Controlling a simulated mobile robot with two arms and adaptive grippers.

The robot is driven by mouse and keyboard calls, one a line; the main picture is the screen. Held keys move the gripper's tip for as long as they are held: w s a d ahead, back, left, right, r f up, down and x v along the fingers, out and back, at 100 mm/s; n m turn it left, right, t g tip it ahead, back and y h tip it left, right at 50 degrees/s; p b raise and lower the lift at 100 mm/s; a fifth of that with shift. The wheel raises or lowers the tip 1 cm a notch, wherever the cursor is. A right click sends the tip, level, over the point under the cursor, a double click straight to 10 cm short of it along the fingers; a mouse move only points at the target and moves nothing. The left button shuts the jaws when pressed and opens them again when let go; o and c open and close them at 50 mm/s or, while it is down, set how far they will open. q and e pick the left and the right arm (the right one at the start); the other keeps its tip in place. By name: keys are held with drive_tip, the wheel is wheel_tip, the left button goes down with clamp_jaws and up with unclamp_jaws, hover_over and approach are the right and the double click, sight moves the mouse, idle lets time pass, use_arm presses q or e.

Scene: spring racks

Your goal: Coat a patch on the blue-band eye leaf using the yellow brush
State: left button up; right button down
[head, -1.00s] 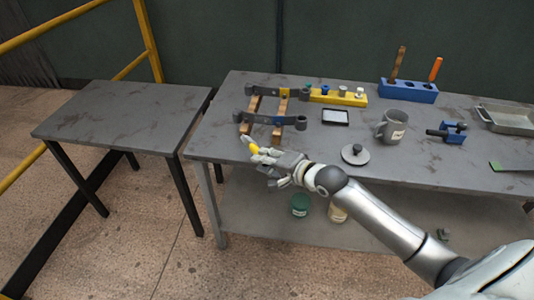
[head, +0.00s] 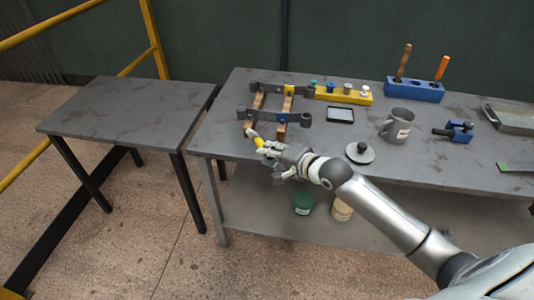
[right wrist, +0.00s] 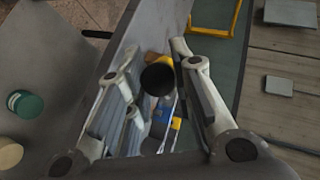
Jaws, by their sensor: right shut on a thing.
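The yellow brush (head: 259,142) is in my right gripper (head: 267,148), its tip pointing up and left toward the rack. The blue-band eye leaf (head: 263,117) is the nearer of two dark leaves, with an eye at each end and a blue band near its middle. It lies across wooden blocks (head: 278,131). The brush tip is near the leaf's left end; I cannot tell whether they touch. In the right wrist view, a dark round end (right wrist: 157,78) shows between the fingers of my right gripper (right wrist: 153,55). My left gripper is out of view.
The farther leaf (head: 267,87) has a yellow band. A yellow rack (head: 345,97) with several capped items, a black-framed tray (head: 340,115), a grey mug (head: 398,126) and a round lid (head: 360,153) stand on the bench. The left side table (head: 130,110) is bare.

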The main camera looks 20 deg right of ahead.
drive_tip(key=w+d+b, duration=0.3)
drive_tip(key=w+b, duration=0.1)
drive_tip(key=w, duration=0.1)
drive_tip(key=shift+w+d, duration=0.25)
drive_tip(key=shift+d, duration=0.1)
